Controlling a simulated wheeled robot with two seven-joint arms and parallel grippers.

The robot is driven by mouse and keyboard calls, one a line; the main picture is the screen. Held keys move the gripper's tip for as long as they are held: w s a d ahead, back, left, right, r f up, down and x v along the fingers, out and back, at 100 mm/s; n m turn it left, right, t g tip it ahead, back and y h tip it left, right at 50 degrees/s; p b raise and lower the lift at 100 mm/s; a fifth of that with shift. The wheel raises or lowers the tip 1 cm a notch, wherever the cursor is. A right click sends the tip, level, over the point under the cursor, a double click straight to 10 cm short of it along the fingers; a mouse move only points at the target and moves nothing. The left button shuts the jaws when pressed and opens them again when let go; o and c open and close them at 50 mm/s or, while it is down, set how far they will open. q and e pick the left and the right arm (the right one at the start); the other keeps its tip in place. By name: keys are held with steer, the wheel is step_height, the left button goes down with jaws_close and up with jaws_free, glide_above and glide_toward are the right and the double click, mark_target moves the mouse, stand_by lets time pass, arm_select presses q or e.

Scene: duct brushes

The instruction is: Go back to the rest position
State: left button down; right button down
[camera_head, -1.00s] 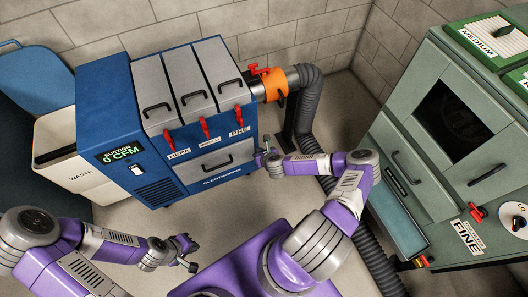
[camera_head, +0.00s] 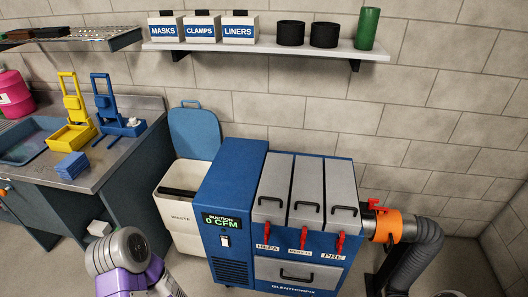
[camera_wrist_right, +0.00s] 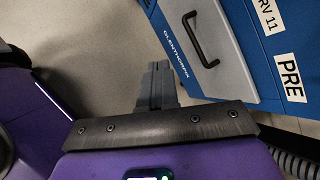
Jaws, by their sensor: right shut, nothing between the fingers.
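My right gripper (camera_wrist_right: 159,72) shows in the right wrist view with its two grey fingers together and nothing between them. It is over the floor beside the blue filter unit, apart from the lower drawer with its black handle (camera_wrist_right: 201,39). My right arm is out of the head view. In the head view, part of my left arm, purple and grey, shows at the bottom left, but my left gripper is below the picture. The blue filter unit (camera_head: 229,180) stands at the lower middle, with its lids closed and its display reading 0 CFM.
A white waste bin (camera_head: 178,218) with its blue lid up stands left of the unit. An orange collar (camera_head: 387,228) and grey hose (camera_head: 423,250) are on its right. A counter (camera_head: 105,165) holds yellow and blue holders. A wall shelf (camera_head: 265,49) carries boxes and cylinders.

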steer(key=s+a+r+n+g, duration=0.2)
steer(key=s+n+g, duration=0.1)
steer(key=s+n, duration=0.4)
steer(key=s+a+r+n+g, duration=0.2)
steer(key=s+n, duration=0.5)
steer(key=n, duration=0.6)
steer(key=shift+r+g, duration=0.25)
steer(key=shift+g, duration=0.45)
steer(key=shift+a, duration=0.1)
